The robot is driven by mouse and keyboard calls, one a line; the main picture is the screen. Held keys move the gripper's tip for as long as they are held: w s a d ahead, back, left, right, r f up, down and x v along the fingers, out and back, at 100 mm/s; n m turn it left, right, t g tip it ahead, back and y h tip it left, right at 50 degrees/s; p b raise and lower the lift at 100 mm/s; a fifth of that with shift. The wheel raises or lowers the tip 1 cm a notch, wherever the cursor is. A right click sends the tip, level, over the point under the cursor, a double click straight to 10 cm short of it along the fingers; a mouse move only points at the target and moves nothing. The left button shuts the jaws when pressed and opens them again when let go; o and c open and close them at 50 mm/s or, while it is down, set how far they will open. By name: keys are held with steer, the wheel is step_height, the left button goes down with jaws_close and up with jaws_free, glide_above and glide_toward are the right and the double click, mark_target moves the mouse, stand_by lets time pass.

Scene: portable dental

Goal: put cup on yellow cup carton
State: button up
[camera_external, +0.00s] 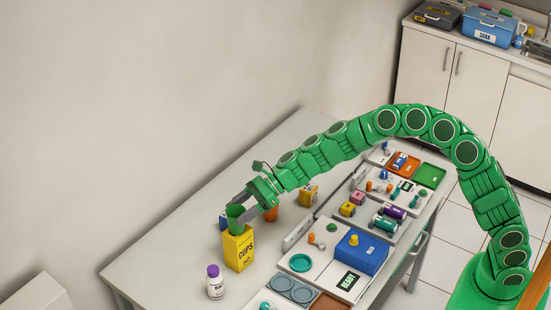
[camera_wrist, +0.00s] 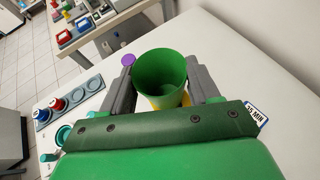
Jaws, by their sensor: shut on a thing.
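A green cup (camera_external: 236,218) is between the fingers of my gripper (camera_external: 241,210), right at the top of the yellow cup carton (camera_external: 239,250) marked "CUPS". In the wrist view the green cup (camera_wrist: 160,78) stands open end up between the two grey fingers of my gripper (camera_wrist: 165,85). A bit of the yellow carton (camera_wrist: 168,101) shows beneath it. I cannot tell whether the cup's base touches the carton.
A white bottle with a purple cap (camera_external: 215,283) stands in front of the carton. An orange item (camera_external: 271,214) and a yellow box (camera_external: 308,195) stand behind it to the right. Trays and a blue box (camera_external: 361,252) fill the table's right side. The table's left part is clear.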

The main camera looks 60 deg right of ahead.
steer(key=o, duration=1)
steer(key=shift+d+r, duration=0.1)
steer(key=shift+r, duration=0.05)
steer(key=v, duration=1.2)
